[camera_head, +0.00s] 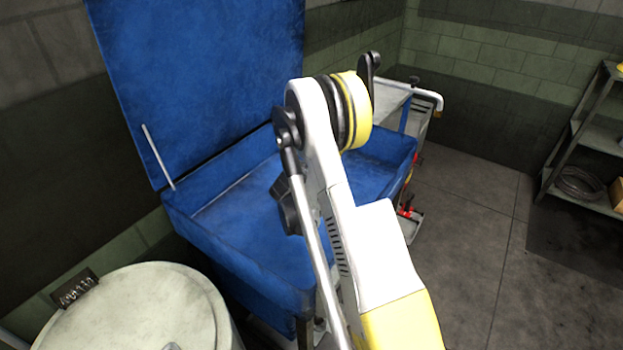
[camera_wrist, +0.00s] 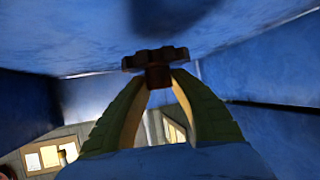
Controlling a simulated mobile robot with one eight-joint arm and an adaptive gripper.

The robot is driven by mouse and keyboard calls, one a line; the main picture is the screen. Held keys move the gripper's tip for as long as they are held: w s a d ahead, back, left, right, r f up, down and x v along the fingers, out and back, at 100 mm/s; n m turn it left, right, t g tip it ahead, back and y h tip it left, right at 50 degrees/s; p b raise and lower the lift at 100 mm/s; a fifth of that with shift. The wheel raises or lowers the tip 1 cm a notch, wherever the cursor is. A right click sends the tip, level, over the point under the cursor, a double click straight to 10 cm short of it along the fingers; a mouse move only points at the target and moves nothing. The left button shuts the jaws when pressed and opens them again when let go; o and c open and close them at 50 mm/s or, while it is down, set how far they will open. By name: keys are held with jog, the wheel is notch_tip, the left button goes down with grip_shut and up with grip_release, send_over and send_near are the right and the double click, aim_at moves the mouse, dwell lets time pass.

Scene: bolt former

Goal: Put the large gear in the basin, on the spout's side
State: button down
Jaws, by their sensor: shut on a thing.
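The large gear (camera_wrist: 155,57) is dark brown with a toothed edge and a short hub. My gripper (camera_wrist: 158,80) is shut on its hub, with the two green-yellow fingers meeting there in the wrist view. A blue surface of the basin fills the space around and beyond the gear; I cannot tell whether the gear touches it. The blue basin (camera_head: 240,275) stands with its lid (camera_head: 200,70) raised in the head view. My arm reaches over it and hides its middle and right part. The gripper and gear are hidden there, and I cannot make out the spout.
A pale round drum (camera_head: 150,305) stands at the front left. A grey cart (camera_head: 425,105) with a white handle is behind the basin at the right. A metal shelf (camera_head: 590,140) stands at the far right. The floor (camera_head: 465,240) between is clear.

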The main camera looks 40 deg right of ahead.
notch_tip(320, 180, down, 4)
jog(key=shift+r+b, duration=0.2)
jog(key=shift+b, duration=0.65)
jog(key=shift+r, duration=0.15)
jog(key=c, duration=1.2)
grip_release()
